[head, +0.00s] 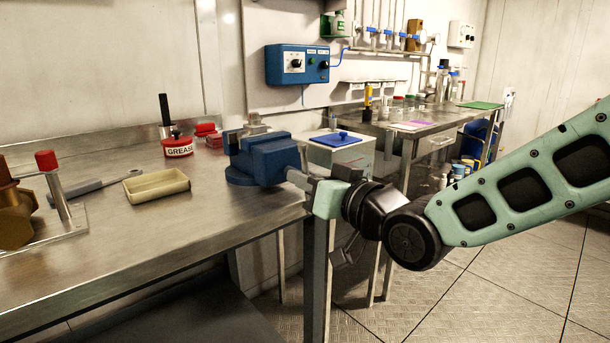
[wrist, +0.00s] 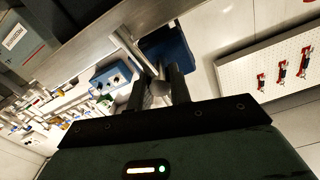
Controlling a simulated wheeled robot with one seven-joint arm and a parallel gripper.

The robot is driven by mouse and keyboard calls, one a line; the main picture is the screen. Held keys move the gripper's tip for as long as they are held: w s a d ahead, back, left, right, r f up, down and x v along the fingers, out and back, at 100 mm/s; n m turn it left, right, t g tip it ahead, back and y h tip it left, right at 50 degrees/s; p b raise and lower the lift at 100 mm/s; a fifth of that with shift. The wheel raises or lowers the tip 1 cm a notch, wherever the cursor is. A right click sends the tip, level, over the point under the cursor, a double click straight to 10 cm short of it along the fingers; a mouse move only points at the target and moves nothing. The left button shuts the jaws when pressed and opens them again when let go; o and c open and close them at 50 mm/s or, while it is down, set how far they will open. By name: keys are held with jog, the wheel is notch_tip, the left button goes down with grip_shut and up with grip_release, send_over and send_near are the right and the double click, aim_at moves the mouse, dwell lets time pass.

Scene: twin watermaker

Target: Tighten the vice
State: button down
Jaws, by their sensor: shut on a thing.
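The blue vice (head: 265,158) stands at the right end of the steel workbench. Its front end and handle side face my arm. My gripper (head: 308,182) is at the front of the vice, shut on what looks like the vice handle. In the wrist view, the vice (wrist: 168,48) is beyond the fingers, and the two dark fingers of my gripper (wrist: 155,90) are on either side of a grey metal part, the vice handle (wrist: 159,87). The vice jaws and how far apart they stand cannot be made out clearly.
On the workbench (head: 215,215) are a cream tray (head: 156,187), a wrench (head: 85,188), a red grease tin (head: 177,146) and a brass fitting (head: 14,212). A box with a blue lid (head: 338,140) stands behind the vice. A second bench (head: 400,125) holds bottles. Floor at right is clear.

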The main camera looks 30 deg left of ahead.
jog(key=m+p, duration=0.2)
jog(key=m, duration=0.3)
jog(key=shift+r+m, duration=0.1)
jog(key=shift+m, duration=0.2)
jog(key=m+p, duration=0.1)
jog(key=m, duration=0.4)
jog(key=m+p, duration=0.1)
jog(key=m, duration=0.4)
jog(key=shift+w+m, duration=0.1)
jog(key=shift+m, duration=2.6)
jog(key=c, duration=1.3)
grip_release()
jog(key=shift+o, duration=0.2)
jog(key=shift+f, duration=0.2)
